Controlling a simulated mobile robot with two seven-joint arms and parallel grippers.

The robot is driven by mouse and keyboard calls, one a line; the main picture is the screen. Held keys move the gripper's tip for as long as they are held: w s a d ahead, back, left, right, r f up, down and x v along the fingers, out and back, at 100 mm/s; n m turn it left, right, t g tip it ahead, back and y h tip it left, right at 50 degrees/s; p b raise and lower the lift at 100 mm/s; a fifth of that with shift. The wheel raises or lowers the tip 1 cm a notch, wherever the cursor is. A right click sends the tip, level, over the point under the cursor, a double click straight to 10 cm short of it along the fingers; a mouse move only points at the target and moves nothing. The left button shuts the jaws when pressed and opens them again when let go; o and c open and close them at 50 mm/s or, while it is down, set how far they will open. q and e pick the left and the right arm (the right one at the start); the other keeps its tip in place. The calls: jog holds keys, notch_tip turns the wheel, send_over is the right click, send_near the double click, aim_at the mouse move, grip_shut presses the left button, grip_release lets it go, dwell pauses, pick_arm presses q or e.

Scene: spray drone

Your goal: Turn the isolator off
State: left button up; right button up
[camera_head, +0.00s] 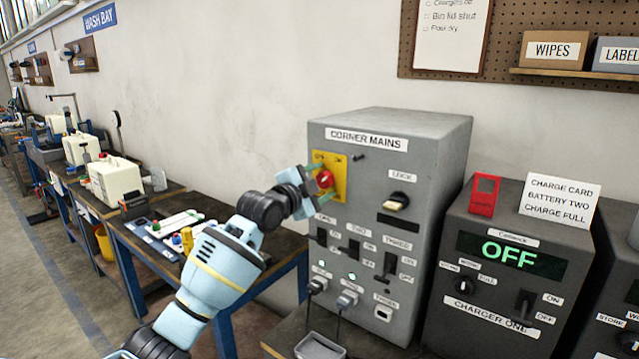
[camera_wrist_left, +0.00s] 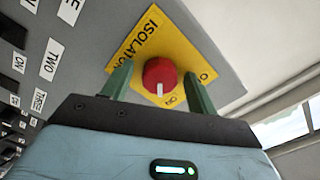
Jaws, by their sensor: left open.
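The isolator is a red round knob (camera_head: 324,179) on a yellow plate (camera_head: 343,176), on the front of the grey CORNER MAINS box (camera_head: 437,137). In the left wrist view the red knob (camera_wrist_left: 159,76) has a white mark pointing toward the plate's ON label, and the yellow plate (camera_wrist_left: 139,45) reads ISOLATOR. My left gripper (camera_head: 318,177) is open at the knob. In the left wrist view its green fingers (camera_wrist_left: 158,88) stand on either side of the knob, with gaps visible. My right gripper is not in view.
Below the plate are labelled switches (camera_head: 322,237) and plugs with cables (camera_head: 346,299). A key-like LOCK knob (camera_head: 397,201) is to the right. A dark CHARGER ONE box (camera_head: 497,270) showing OFF stands at right. A bench (camera_head: 278,262) lies behind my left arm.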

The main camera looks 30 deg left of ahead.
pick_arm(q)
jog(key=shift+c, duration=0.3)
jog(key=c, duration=0.9)
jog(key=shift+c, duration=0.2)
jog(key=shift+n, duration=0.4)
jog(key=n, duration=1.2)
jog(key=shift+d+n, duration=0.1)
jog(key=shift+n, duration=2.5)
